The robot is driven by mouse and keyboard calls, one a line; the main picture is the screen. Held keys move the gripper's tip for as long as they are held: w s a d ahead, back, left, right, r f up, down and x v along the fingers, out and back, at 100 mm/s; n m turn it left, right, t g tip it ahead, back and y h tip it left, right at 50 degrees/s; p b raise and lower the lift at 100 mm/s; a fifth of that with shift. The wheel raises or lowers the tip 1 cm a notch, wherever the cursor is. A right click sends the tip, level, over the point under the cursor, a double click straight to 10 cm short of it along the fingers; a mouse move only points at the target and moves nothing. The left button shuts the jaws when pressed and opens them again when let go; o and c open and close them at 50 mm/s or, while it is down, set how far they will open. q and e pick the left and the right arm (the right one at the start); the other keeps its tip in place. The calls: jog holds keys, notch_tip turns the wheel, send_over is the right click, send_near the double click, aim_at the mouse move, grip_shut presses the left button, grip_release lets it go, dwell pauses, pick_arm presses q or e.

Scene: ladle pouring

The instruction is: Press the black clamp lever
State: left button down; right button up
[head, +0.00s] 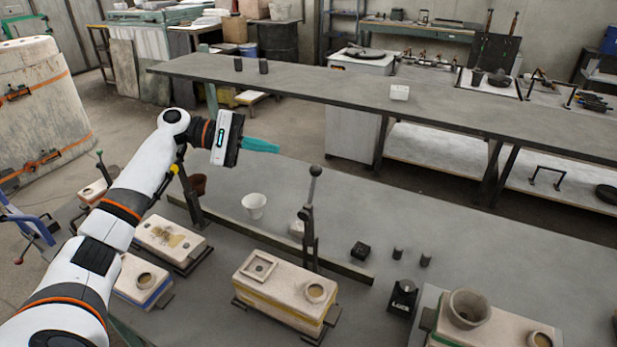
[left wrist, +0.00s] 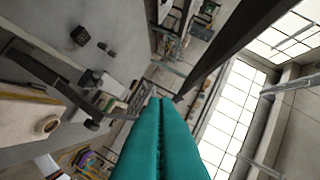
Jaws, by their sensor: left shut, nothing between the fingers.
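A dark upright clamp lever (head: 309,226) with a grey ball knob stands behind the middle mold box (head: 285,285) on the near table. A second dark lever post (head: 188,190) stands farther left, partly behind my left arm. My left gripper (head: 277,148) is raised over the table's far edge, left of and above the middle lever's knob in the picture, and apart from it. Its teal fingers are pressed together and empty; they also fill the lower middle of the left wrist view (left wrist: 160,102). My right gripper is not in view.
A white cup (head: 254,205) and a dark rail (head: 345,268) lie around the lever's foot. A black block marked LOCK (head: 402,297) and a mold with a funnel (head: 468,308) stand at right. The table's far right is clear.

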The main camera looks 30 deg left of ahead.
pick_arm(q)
notch_tip(320, 180, down, 2)
jog(key=shift+w+f+b, duration=0.1)
jog(key=shift+f+b, duration=0.05)
jog(key=shift+b, duration=0.5)
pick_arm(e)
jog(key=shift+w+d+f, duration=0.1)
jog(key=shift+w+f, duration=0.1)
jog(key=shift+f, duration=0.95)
pick_arm(q)
jog(key=shift+d, duration=0.1)
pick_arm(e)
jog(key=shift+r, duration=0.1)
pick_arm(q)
jog(key=d+p, duration=0.4)
jog(key=d, duration=0.5)
jog(key=shift+w+p, duration=0.4)
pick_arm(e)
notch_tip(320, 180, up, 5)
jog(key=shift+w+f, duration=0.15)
pick_arm(q)
jog(key=shift+d+f, duration=0.1)
jog(key=shift+d, duration=0.05)
